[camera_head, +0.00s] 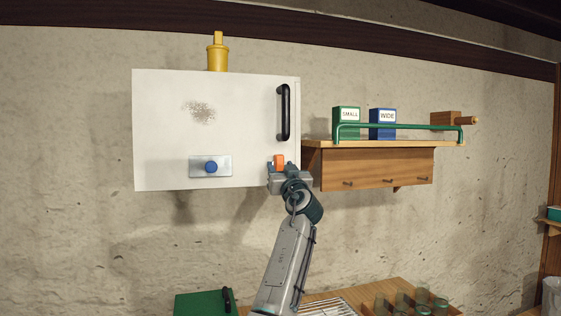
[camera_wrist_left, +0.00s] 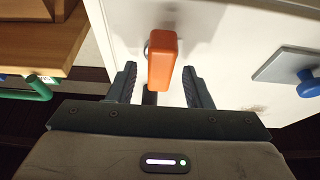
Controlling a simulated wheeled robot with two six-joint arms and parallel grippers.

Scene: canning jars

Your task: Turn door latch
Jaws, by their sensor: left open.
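The white cabinet door (camera_head: 160,140) is closed on the wall in the head view. Its orange latch (camera_head: 279,161) sits at the lower right of the door, below the black bar handle (camera_head: 285,112). In the left wrist view the latch (camera_wrist_left: 162,60) is an upright orange block on the door face. My left gripper (camera_head: 282,174) is open at the latch. Its two fingers stand on either side of the latch, with a visible gap on both sides. The latch's base is partly hidden. My right gripper is in neither view.
A blue knob on a metal plate (camera_head: 226,158) is at the door's lower left. A wooden shelf (camera_head: 400,143) with a green rail, a green box (camera_head: 346,125) and a blue box (camera_head: 383,130) is close on the right. Glass jars (camera_head: 423,296) stand below.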

